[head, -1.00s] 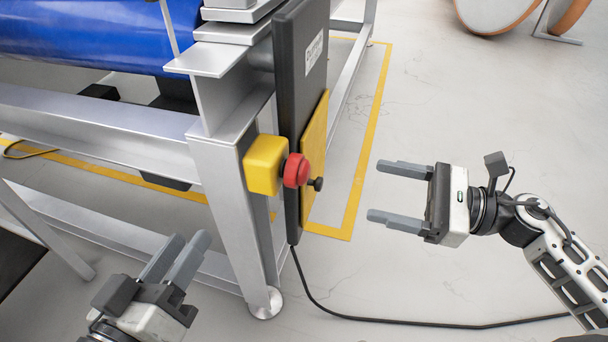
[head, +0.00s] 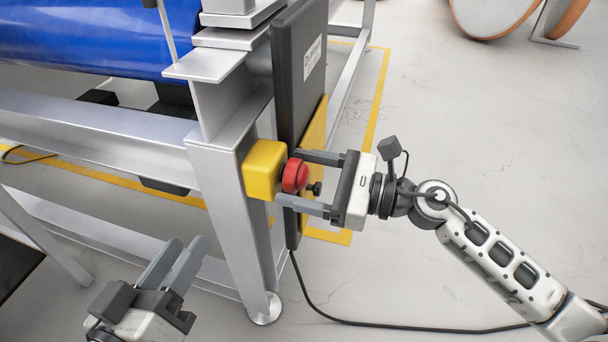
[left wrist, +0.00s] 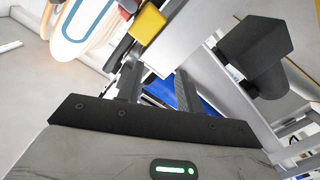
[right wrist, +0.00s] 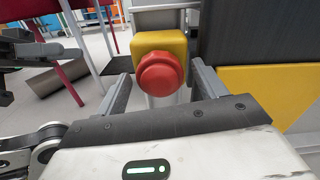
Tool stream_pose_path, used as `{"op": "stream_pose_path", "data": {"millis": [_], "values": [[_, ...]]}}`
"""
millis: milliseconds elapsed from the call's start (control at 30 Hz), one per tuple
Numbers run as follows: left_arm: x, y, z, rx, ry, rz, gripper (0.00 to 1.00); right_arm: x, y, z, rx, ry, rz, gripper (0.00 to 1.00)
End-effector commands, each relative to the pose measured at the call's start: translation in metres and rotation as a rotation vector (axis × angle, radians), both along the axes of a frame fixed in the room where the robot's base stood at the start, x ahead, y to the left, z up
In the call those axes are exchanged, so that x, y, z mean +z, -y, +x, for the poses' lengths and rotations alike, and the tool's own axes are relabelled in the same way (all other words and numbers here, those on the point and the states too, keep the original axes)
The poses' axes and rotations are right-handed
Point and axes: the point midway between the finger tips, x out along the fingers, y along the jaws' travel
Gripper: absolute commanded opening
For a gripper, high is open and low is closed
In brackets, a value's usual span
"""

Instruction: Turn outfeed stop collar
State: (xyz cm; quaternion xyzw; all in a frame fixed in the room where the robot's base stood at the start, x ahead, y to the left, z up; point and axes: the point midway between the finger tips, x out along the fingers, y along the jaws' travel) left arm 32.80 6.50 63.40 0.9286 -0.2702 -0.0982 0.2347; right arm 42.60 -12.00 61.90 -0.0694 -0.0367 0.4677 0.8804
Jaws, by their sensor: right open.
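The red stop collar (head: 295,175) is a round button on a yellow box (head: 262,169) fixed to the grey machine post. It also shows in the right wrist view (right wrist: 160,74), between my fingers. My right gripper (head: 300,178) is open, its fingers above and below the red collar in the head view, with a visible gap to it in the right wrist view. My left gripper (head: 174,263) is at the lower left, away from the collar, with two parallel fingers a little apart and nothing between them. The yellow box also shows in the left wrist view (left wrist: 147,23).
A dark panel (head: 299,75) with a yellow plate stands right behind the button, and a small black knob (head: 314,188) sticks out beside it. The machine's grey leg (head: 236,235) stands below. A black cable (head: 380,326) crosses the floor. Floor to the right is open.

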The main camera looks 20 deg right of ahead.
Motion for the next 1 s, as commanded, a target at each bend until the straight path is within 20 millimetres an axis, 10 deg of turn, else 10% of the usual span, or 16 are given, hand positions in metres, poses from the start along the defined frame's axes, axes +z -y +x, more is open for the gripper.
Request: {"op": "stream_pose_path", "data": {"millis": [67,233,1000], "values": [[-0.0002,-0.0001,0.0001,0.001,0.000,0.000,0.36,0.0000,0.0001,0.0000,0.000,0.000,0.000,0.70],[-0.0001,-0.0002,0.0001,0.001,0.000,0.001,0.36,0.0000,0.0003,-0.0001,0.000,0.000,0.000,0.25],[-0.0011,-0.0040,0.0015,0.018,-0.030,0.117,0.36,0.0029,0.0002,-0.0006,0.000,-0.264,0.177,0.25]]}}
